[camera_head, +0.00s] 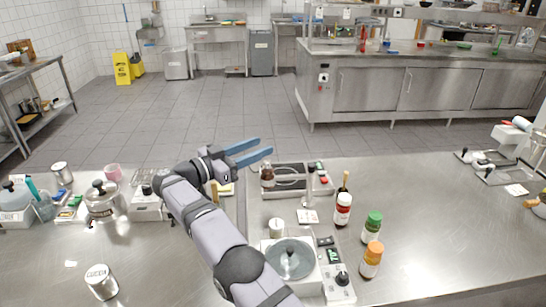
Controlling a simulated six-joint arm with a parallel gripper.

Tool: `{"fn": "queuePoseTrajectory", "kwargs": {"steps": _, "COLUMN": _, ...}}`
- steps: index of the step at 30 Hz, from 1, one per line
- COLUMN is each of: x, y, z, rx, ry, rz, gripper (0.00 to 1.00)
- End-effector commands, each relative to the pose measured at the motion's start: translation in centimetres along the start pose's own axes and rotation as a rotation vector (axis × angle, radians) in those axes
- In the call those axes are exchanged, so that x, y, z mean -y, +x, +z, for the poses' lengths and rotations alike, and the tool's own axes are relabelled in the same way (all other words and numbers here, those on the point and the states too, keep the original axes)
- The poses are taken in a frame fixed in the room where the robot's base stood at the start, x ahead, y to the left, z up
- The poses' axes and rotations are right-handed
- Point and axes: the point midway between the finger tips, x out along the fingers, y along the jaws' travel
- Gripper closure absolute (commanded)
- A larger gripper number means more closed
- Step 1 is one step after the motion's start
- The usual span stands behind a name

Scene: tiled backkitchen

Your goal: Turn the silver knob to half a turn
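My gripper (265,147) is raised above the far edge of the steel counter (430,215). Its two blue fingers point right and stand apart with nothing between them. I cannot pick out a clearly silver knob. A small knob (342,278) that looks dark sits on the front right of a white device with a round grey plate (290,258), close to my arm. Another small dark knob (146,189) is on top of a white box (147,208) to the left. My gripper is apart from both. My arm hides part of the counter between them.
A metal pot (104,201) and a silver can (101,282) stand left. The right part of the counter is mostly clear.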

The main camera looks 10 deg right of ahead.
Motion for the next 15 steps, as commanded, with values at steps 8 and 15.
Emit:
{"fn": "queuePoseTrajectory", "kwargs": {"steps": 8, "x": 0.7, "y": 0.5, "z": -1.3, "rx": -0.037, "ry": 0.007, "rz": -0.084, "gripper": 0.61}}
{"fn": "queuePoseTrajectory", "kwargs": {"steps": 15, "x": 0.7, "y": 0.8, "z": -1.8, "rx": -0.049, "ry": 0.012, "rz": -0.227, "gripper": 0.61}}
